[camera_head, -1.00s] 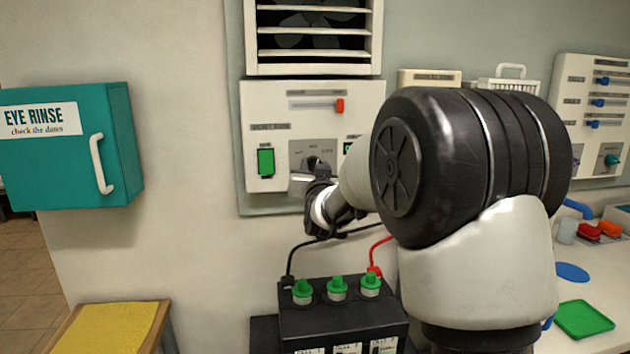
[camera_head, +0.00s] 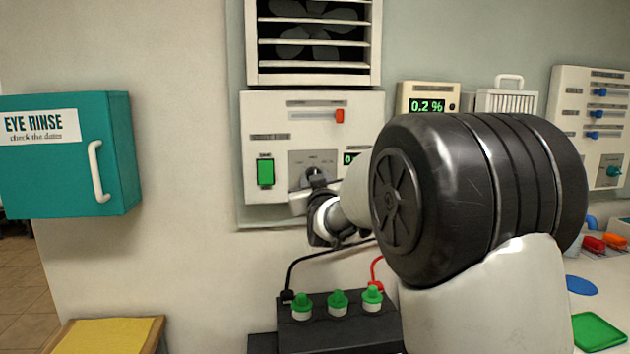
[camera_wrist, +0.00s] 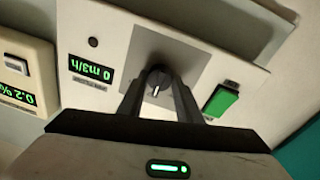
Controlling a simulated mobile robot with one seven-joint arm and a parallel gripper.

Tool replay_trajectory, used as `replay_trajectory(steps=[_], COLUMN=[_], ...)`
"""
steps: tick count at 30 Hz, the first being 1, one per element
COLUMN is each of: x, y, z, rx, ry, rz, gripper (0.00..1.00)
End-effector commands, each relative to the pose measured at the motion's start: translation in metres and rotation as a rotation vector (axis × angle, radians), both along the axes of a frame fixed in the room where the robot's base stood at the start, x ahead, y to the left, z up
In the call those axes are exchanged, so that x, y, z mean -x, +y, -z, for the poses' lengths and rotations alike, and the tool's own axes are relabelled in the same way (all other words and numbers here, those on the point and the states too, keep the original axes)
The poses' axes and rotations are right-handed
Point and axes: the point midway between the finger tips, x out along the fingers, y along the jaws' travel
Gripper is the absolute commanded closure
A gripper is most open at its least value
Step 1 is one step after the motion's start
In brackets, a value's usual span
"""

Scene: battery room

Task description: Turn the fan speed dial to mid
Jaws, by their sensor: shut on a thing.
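The fan speed dial (camera_wrist: 159,82) is a dark knob with a pale pointer line on a grey plate (camera_wrist: 180,55). The plate is on the white control panel (camera_head: 260,120) under the fan grille. My gripper (camera_wrist: 158,90) is shut on the dial, one finger on each side. In the head view my gripper (camera_head: 313,180) covers most of the dial, so its setting is hard to read there. In the wrist view the panel appears upside down, and the display (camera_wrist: 91,70) reads 0 m3/h. A green rocker switch (camera_head: 265,172) sits left of the dial.
An orange slider (camera_head: 339,116) is above the dial. A black battery box (camera_head: 320,338) with green caps and cables stands below my gripper. The teal eye rinse cabinet (camera_head: 115,150) is at left. A meter (camera_head: 427,105) reading 0.2 % is at right.

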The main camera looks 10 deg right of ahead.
Motion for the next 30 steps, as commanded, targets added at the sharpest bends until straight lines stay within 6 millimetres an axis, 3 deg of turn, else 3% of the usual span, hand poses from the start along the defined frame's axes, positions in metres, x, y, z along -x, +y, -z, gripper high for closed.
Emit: replay_trajectory(steps=[4,5,8,20,23,30], x=[0.000,0.000,0.000,0.007,0.022,0.079], y=[0.000,0.000,0.000,0.000,0.001,0.005], z=[0.000,0.000,0.000,0.000,0.000,0.004], rx=[-0.001,-0.001,-0.001,-0.002,-0.002,-0.003], ry=[0.001,0.001,0.001,0.001,0.000,-0.001], rz=[0.000,0.000,0.000,0.000,0.000,-0.001], gripper=[0.91,0.65,0.50,0.50,0.50,0.50])
